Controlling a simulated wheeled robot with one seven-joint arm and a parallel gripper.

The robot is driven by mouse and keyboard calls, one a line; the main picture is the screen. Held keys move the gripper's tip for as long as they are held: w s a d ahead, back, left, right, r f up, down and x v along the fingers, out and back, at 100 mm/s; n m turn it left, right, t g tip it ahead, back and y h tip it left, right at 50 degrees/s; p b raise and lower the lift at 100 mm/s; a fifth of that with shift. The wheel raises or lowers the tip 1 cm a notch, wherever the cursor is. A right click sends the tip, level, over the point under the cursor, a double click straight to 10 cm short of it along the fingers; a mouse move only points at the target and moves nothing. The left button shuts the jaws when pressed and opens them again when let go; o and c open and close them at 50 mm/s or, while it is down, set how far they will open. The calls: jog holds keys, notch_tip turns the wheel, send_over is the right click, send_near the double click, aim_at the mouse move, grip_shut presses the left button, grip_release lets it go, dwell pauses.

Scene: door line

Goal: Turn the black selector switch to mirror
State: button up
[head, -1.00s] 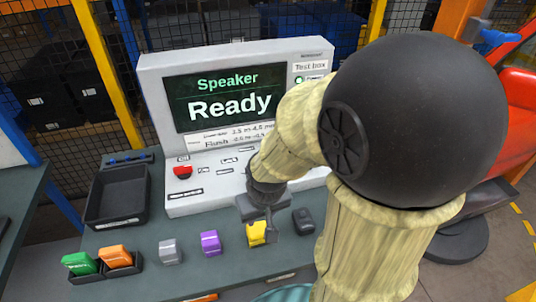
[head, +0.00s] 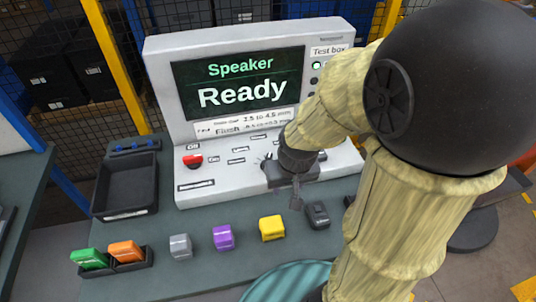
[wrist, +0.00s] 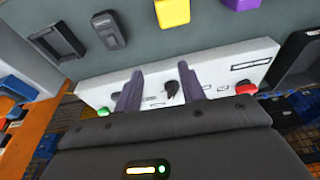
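The black selector switch (wrist: 171,90) is a small pointed knob on the sloped white panel of the test box (wrist: 215,68), with small labels around it. In the wrist view it shows between my two dark fingers, nearer the right one. My gripper (wrist: 160,69) is open and empty; I cannot tell whether a finger touches the knob. In the head view my gripper (head: 292,178) is over the panel's right part and hides much of it. The screen (head: 240,84) reads "Speaker" and "Ready". The labels by the switch are too small to read.
A red button (head: 192,161) is on the panel's left; a green button (wrist: 103,112) shows in the wrist view. Yellow (head: 272,228), purple (head: 223,237) and grey (head: 180,246) blocks and a black device (head: 317,214) lie in front. A black tray (head: 125,187) stands left.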

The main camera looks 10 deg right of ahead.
jog(key=w+r+m+g+p, duration=0.1)
jog(key=w+r+p, duration=0.2)
jog(key=w+p, duration=0.15)
jog(key=w+r+m+p, duration=0.2)
jog(key=w+r+p, duration=0.1)
jog(key=w, duration=0.3)
jog(key=m+g+p, duration=0.2)
jog(key=m+p, duration=0.1)
jog(key=p, duration=0.4)
send_over(268, 156)
jog(key=shift+s+a, duration=0.15)
jog(key=shift+s, duration=0.35)
jog(key=shift+f, duration=0.1)
notch_tip(268, 156, down, 17)
jog(key=p, duration=0.5)
jog(key=shift+w+r+p, duration=0.1)
jog(key=shift+r+p, duration=0.1)
jog(key=shift+p, duration=0.15)
jog(key=shift+s+f, duration=0.2)
jog(key=shift+f, duration=0.05)
jog(key=shift+w, duration=0.1)
grip_shut()
